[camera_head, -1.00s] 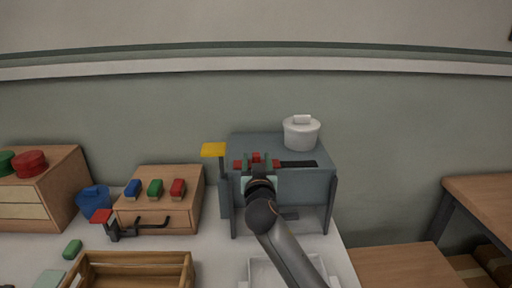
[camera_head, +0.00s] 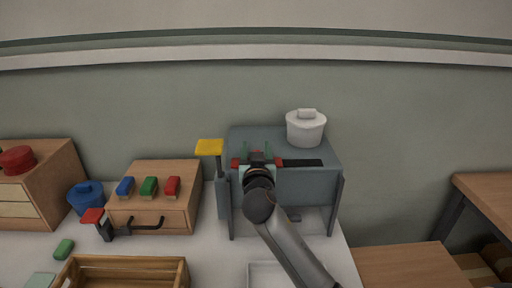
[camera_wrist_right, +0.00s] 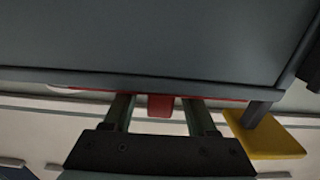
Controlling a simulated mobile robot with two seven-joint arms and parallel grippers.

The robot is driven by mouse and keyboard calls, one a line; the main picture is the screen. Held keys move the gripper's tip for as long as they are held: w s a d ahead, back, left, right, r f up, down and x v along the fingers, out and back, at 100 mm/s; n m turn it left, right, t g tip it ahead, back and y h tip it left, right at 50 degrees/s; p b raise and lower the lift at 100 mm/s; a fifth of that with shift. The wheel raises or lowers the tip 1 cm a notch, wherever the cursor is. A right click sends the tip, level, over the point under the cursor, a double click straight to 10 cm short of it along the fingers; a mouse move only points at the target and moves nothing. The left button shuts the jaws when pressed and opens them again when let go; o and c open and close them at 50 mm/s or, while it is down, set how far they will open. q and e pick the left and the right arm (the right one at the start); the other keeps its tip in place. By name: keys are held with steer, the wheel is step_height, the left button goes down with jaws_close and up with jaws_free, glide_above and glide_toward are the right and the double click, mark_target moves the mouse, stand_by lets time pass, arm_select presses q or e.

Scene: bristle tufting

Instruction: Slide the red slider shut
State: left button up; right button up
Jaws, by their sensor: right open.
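The red slider (camera_head: 236,163) lies in a dark slot along the top of a grey-blue machine (camera_head: 310,187), at the slot's left part. The bare dark slot (camera_head: 303,163) shows to its right. My right gripper (camera_head: 257,158) is at the slider's middle and partly hides it. In the right wrist view, the slider's red knob (camera_wrist_right: 160,106) stands between the two open fingers (camera_wrist_right: 160,115), with a gap visible on each side. My left gripper is not in view.
A white lidded pot (camera_head: 306,128) stands on the machine's right top. A yellow plate (camera_head: 209,147) on a post is at its left. A wooden box with coloured blocks (camera_head: 155,213) and a wooden crate (camera_head: 125,263) are further left.

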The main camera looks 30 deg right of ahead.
steer(key=shift+c, duration=0.4)
jaws_close()
stand_by(0.9)
